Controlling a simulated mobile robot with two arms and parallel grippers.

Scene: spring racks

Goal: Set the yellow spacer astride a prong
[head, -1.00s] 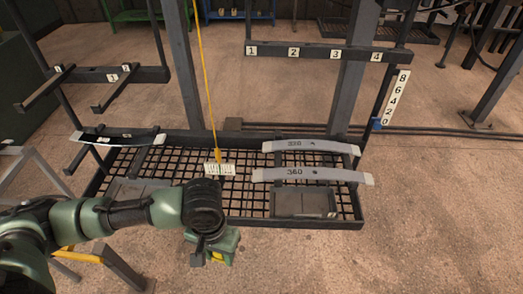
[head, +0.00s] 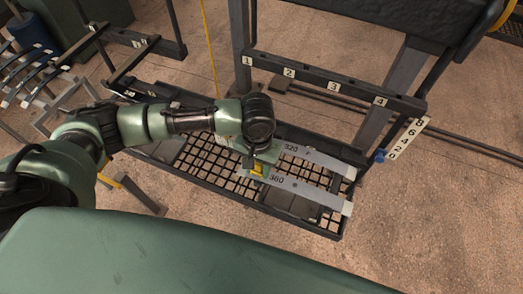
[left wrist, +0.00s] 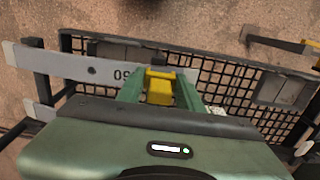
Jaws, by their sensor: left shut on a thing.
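My left gripper (head: 257,174) is shut on the yellow spacer (head: 256,169), above the rack at the left part of the grey 360 spring (head: 312,193). In the left wrist view, the yellow spacer (left wrist: 159,91) sits between the green fingers (left wrist: 160,100), in front of the spring (left wrist: 65,66). I cannot tell whether the spacer touches the spring. A dark prong (left wrist: 42,84) shows near the spring's end in the left wrist view. Another prong (head: 136,58) stands bare on the left rack. The right gripper is not in view.
A second grey spring marked 320 (head: 325,163) lies behind the 360 one. A mesh tray (head: 200,165) lies below. A bar numbered 1 to 4 (head: 310,78) crosses the back, and a numbered scale strip (head: 408,138) stands at right. A yellow cord (head: 210,45) hangs behind.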

